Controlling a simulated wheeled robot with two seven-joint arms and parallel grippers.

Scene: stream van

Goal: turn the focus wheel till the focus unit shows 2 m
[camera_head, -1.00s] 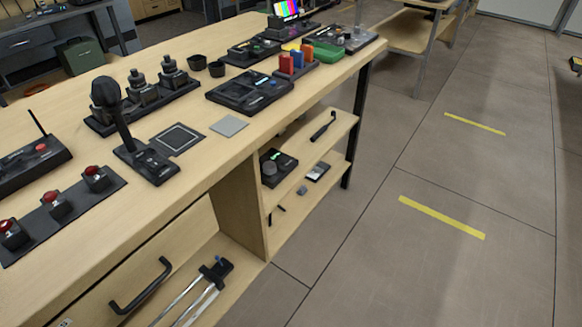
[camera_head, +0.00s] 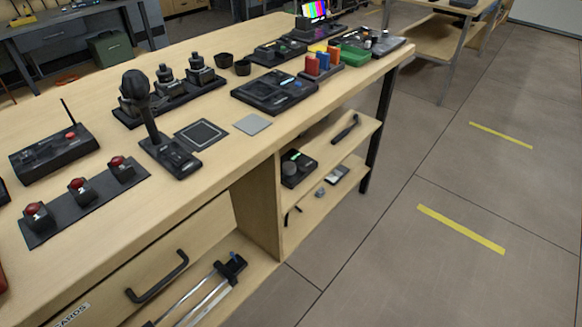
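A black unit with a round grey knob and a small green lit display (camera_head: 298,168) sits on the upper shelf under the bench. It looks like the focus unit with its wheel, but its display is too small to read. Another black panel with small controls and a greenish light (camera_head: 273,92) lies on the bench top. Neither of my grippers is in view.
The wooden bench (camera_head: 225,150) carries a joystick (camera_head: 150,115), red-capped buttons (camera_head: 78,190), a radio-like box (camera_head: 52,150) and a colour-bar screen (camera_head: 315,12). A drawer handle (camera_head: 157,277) juts out at the front. The floor (camera_head: 400,265) at right is clear.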

